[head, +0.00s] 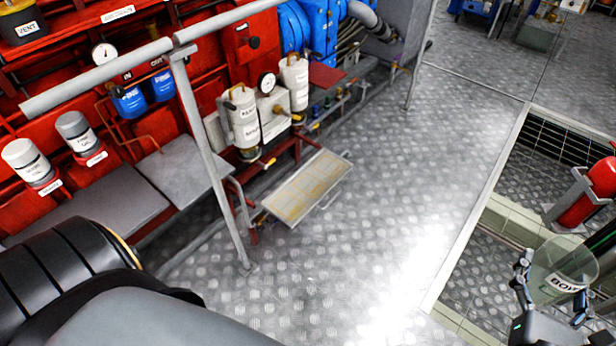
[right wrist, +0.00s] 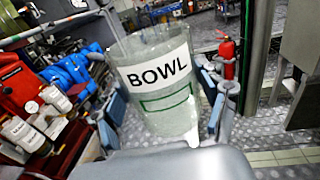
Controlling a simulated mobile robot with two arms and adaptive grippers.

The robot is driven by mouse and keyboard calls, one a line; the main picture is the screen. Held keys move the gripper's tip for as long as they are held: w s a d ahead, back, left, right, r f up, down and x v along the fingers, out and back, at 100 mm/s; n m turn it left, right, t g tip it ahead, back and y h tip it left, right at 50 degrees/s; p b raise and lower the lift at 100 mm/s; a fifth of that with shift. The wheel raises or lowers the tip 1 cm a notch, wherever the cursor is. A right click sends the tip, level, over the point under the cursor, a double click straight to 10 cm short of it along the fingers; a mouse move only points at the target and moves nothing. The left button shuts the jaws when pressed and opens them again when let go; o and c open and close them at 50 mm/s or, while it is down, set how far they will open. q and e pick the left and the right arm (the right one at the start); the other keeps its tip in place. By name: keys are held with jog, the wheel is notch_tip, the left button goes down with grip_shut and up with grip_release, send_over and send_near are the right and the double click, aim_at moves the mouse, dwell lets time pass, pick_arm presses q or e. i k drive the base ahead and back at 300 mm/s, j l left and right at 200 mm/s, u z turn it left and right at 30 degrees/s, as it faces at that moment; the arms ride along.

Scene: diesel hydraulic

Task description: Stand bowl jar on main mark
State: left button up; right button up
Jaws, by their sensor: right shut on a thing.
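The bowl jar is a clear glass-like jar with a white label reading BOWL. It shows at the lower right of the head view (head: 562,262), tilted in the picture, and large in the middle of the right wrist view (right wrist: 158,88). My right gripper (head: 553,288) is shut on the jar, with a finger on each side of it in the right wrist view. The jar is held up, clear of the floor. I cannot make out a main mark in either view. My left gripper is not in view.
A red engine bank with railings (head: 190,110) runs along the left. A low tray with a yellowish pad (head: 308,184) stands beside it. A red fire extinguisher (head: 590,190) is at the right, near the jar. Metal floor (head: 370,220) lies clear between.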

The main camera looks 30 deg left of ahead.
aim_at(287, 206)
jog(key=i, duration=1.9)
jog(key=i+u, duration=0.15)
jog(key=i, duration=0.35)
jog(key=i+l+u, duration=0.15)
jog(key=i, duration=0.35)
jog(key=i+l+u, duration=0.15)
jog(key=i, duration=0.35)
jog(key=u, duration=2.1)
